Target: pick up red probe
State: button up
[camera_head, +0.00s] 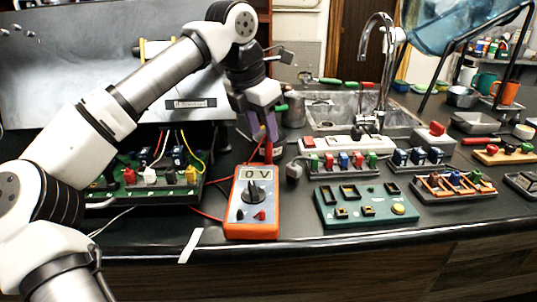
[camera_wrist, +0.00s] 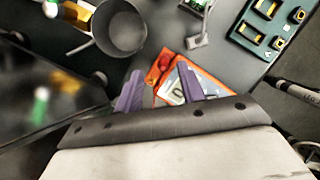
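The red probe (camera_head: 268,153) stands roughly upright behind the orange multimeter (camera_head: 253,228), whose display reads 0 V. My gripper (camera_head: 263,136) points down just above the probe, with purple fingers. In the wrist view the fingers of my gripper (camera_wrist: 158,86) are apart. The red probe (camera_wrist: 165,61) shows as a red round end just beyond the gap between them, in front of the orange multimeter (camera_wrist: 209,86). I cannot tell whether a finger touches the probe.
A green circuit board (camera_head: 166,195) with wires is left of the multimeter. A teal board (camera_head: 365,212) and switch blocks (camera_head: 340,163) are to the right. A metal pot (camera_head: 293,110) stands close behind my gripper, beside the sink (camera_head: 340,105). The counter's front edge is near.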

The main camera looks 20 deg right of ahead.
aim_at(270, 163)
jog(key=shift+s+d+x, duration=0.15)
jog(key=shift+x, duration=1.2)
jog(key=shift+s+d+x, duration=0.1)
jog(key=shift+s+x, duration=0.05)
jog(key=shift+x, duration=1.15)
jog(key=shift+r, duration=0.1)
grip_shut()
